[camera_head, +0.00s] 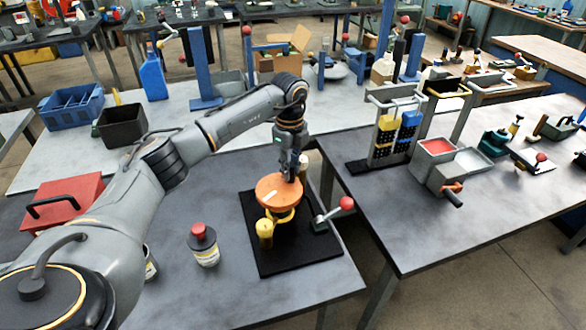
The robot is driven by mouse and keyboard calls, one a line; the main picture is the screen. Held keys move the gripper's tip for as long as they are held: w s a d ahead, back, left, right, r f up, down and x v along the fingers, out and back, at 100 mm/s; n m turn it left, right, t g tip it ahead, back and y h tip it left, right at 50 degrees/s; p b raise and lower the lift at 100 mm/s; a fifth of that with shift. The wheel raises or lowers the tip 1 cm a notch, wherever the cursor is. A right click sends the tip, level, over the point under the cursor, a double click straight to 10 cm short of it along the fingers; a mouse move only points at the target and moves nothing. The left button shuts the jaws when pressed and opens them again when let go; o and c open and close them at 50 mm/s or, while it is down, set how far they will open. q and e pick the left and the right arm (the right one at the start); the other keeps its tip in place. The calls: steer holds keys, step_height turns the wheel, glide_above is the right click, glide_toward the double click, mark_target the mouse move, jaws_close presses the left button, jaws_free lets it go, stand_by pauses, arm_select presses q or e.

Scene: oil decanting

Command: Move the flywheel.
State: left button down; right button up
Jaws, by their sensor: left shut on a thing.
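The flywheel looks to be the orange disc (279,191) on a yellow stand (283,216), over a black base plate (298,257) on the near table. My left gripper (291,174) points down at the disc's far right edge and is shut on it. The fingertips are small and partly merge with the disc's edge. I cannot tell whether the disc rests on the stand or is slightly raised. A yellow cylinder (265,233) stands on the plate beside the stand. My right gripper is not in view.
A lever with a red knob (346,203) sticks out right of the plate. A bottle with a red cap (203,245) stands left of it. A red toolbox (66,200) lies at the left. Racks and bins (437,147) fill the right table. A gap separates the tables.

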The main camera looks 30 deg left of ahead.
mark_target(274, 178)
arm_select(q)
steer(key=a+n, duration=0.1)
steer(key=n, duration=0.1)
steer(key=a+n+p, duration=0.1)
steer(key=n, duration=0.2)
steer(key=shift+s+a+n, duration=0.1)
steer(key=shift+n, duration=0.2)
steer(key=n, duration=0.1)
steer(key=a+n+p, duration=0.1)
steer(key=n, duration=0.1)
steer(key=shift+s+a, duration=0.1)
steer(key=shift+s, duration=0.25)
steer(key=shift+s+a+n+p, duration=0.2)
steer(key=shift+n+p, duration=0.15)
steer(key=shift+n, duration=0.5)
steer(key=shift+s+a+n+p, duration=0.2)
steer(key=shift+n+p, duration=0.1)
steer(key=shift+n, duration=0.55)
steer(key=c, duration=1.1)
jaws_free()
steer(key=shift+c, duration=0.2)
steer(key=shift+r, duration=0.1)
step_height(274, 178, up, 12)
